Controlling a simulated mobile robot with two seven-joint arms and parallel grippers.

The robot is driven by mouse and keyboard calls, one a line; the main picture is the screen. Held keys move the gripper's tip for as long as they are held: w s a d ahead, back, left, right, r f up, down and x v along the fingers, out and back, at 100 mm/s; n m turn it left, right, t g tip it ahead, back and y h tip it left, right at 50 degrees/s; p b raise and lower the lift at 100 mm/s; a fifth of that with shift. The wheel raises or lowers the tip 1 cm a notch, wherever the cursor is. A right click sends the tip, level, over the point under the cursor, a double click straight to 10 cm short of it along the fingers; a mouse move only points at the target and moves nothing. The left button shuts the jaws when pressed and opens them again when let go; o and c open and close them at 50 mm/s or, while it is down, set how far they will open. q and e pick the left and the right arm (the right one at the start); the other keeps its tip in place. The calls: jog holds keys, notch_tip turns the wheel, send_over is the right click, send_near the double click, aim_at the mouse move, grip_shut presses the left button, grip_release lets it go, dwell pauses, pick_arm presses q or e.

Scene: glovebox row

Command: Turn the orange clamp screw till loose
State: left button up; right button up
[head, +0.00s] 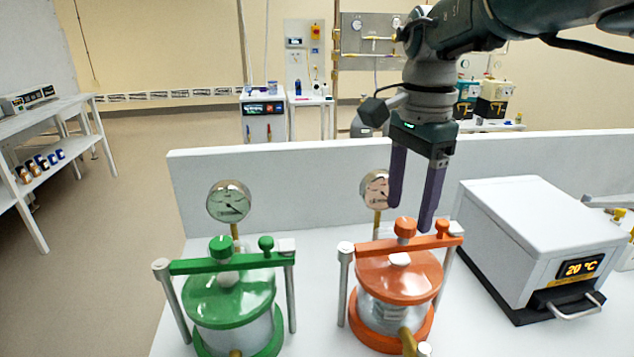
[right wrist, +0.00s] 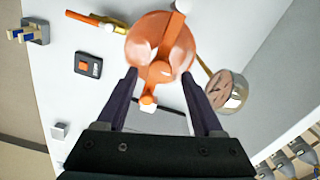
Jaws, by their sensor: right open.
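The orange clamp screw (head: 405,228) stands upright on the orange clamp bar (head: 376,247) across the orange-lidded vessel (head: 400,280). My right gripper (head: 411,216) comes down from above, with its purple fingers apart and their tips close over the screw. In the right wrist view, the orange screw (right wrist: 158,72) appears between the two fingertips of my right gripper (right wrist: 159,73), with gaps on both sides. I cannot tell whether the tips reach down to the screw head's level. My left gripper is not in view.
A pressure gauge (head: 374,188) stands close behind the orange vessel, partly hidden by a finger. A green clamped vessel (head: 230,300) with its own gauge (head: 229,201) is to the left. A white box with a temperature display (head: 541,240) is to the right. A low white wall (head: 290,165) runs behind.

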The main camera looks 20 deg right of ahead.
aim_at(406, 223)
notch_tip(406, 223, up, 8)
jog(key=p, duration=0.5)
jog(key=shift+f, duration=0.2)
